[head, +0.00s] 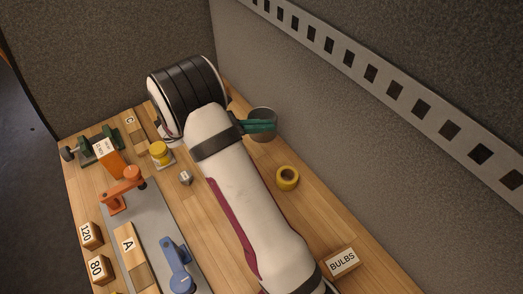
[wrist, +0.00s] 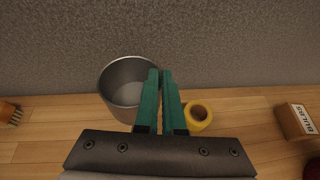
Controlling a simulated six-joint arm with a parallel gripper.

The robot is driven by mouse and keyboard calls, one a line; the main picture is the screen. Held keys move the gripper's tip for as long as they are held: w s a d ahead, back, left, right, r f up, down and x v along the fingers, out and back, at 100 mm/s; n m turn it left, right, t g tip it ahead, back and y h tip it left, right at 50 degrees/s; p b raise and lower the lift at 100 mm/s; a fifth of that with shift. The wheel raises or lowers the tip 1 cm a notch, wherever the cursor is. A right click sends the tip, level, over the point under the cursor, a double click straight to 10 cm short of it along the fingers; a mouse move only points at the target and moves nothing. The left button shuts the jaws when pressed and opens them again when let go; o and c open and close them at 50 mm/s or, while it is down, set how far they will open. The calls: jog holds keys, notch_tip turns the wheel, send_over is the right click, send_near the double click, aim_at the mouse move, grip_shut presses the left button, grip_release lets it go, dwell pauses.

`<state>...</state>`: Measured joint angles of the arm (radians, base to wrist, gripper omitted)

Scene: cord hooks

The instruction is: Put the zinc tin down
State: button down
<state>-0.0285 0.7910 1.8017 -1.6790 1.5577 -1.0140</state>
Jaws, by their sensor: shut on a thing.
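The zinc tin (head: 263,138) is a grey, open-topped metal cup near the back wall in the head view. It also shows in the wrist view (wrist: 120,95), upright and empty as far as I see. My gripper (head: 270,126) has green fingers shut on the tin's wall. In the wrist view the fingers (wrist: 160,76) pinch the right side of its rim. The fingers hide part of the tin in both views. I cannot tell whether its base touches the wooden bench or hangs just above it.
A yellow tape roll (head: 287,178) lies to the right of the tin. A BULBS box (head: 342,262) stands farther along the bench. A grey mat (head: 152,213) with an orange clamp (head: 122,190) and a blue clamp (head: 176,262) is on the left. Bare wood shows around the tape roll.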

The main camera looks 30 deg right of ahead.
jog(key=f, duration=0.6)
jog(key=s+f, duration=0.1)
jog(key=f, duration=0.3)
jog(key=c, duration=1)
grip_release()
jog(key=shift+o, duration=0.2)
jog(key=shift+w, duration=0.1)
jog(key=v, duration=1.2)
jog(key=s+a+r+m+g+y, duration=0.25)
jog(key=s+r+m+y, duration=0.55)
jog(key=s+r+m, duration=0.55)
jog(key=s+a+m+t+y, duration=0.4)
jog(key=s+a+m+y, duration=0.3)
jog(key=s, duration=0.5)
jog(key=shift+a+m, duration=0.75)
jog(key=shift+a, duration=0.45)
